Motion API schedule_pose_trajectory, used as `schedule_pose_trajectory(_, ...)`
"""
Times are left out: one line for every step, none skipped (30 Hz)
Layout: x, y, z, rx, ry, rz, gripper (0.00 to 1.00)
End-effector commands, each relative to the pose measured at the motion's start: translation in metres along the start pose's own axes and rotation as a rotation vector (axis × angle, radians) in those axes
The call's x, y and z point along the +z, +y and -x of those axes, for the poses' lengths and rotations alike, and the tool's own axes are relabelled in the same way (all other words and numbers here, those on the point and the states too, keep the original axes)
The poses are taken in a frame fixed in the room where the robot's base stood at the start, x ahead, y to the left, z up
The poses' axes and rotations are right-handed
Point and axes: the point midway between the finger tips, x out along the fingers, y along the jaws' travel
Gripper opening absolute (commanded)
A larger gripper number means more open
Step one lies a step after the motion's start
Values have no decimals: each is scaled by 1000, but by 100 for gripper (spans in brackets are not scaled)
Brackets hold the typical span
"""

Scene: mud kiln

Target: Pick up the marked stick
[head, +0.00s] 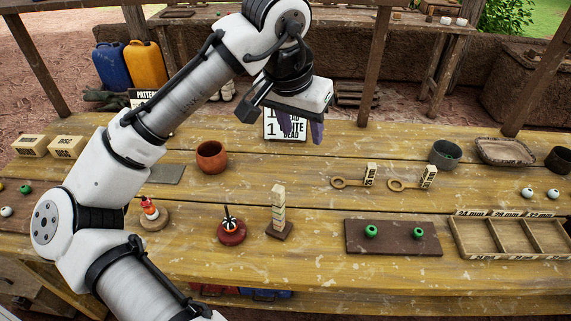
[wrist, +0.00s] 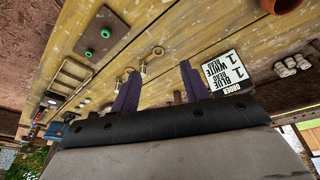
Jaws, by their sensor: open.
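A pale upright stick with bands or marks along it (head: 278,204) stands on a small dark square base (head: 280,231) near the front middle of the table in the head view; it looks like the marked stick. I cannot make it out in the wrist view. My gripper (head: 301,129) is open and empty, with two purple fingers apart. It is high over the back part of the table, behind the stick and a little to its right, in front of the order sign. The fingers also show in the wrist view (wrist: 158,86).
Left of the stick stand a red base with a dark spindle (head: 231,229) and a small figure on a round base (head: 150,212). A brown board with green beads (head: 393,249) and a divided tray (head: 494,254) lie to the right. A terracotta bowl (head: 212,156) is behind.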

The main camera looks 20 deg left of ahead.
Motion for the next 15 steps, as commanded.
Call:
schedule_pose_trajectory(17, -9, -2, -23, -104, 29, 45)
schedule_pose_trajectory(26, -13, -2, -31, -155, 43, 45)
schedule_pose_trajectory(35, -17, -3, -38, -210, 57, 45)
schedule_pose_trajectory(41, -19, -4, -41, -242, 65, 45)
schedule_pose_trajectory(45, -20, -5, -44, -267, 71, 45)
schedule_pose_trajectory(50, -22, -7, -46, -288, 75, 45)
schedule_pose_trajectory(52, -22, -10, -46, -299, 77, 45)
schedule_pose_trajectory(54, -23, -14, -46, -305, 78, 45)
schedule_pose_trajectory(57, -23, -20, -44, -307, 78, 45)
schedule_pose_trajectory(58, -22, -26, -43, -306, 77, 45)
schedule_pose_trajectory(60, -22, -31, -43, -305, 76, 45)
schedule_pose_trajectory(62, -23, -39, -42, -305, 76, 45)
schedule_pose_trajectory(64, -23, -45, -42, -304, 76, 45)
schedule_pose_trajectory(66, -23, -51, -42, -303, 76, 45)
schedule_pose_trajectory(68, -23, -58, -42, -302, 76, 45)
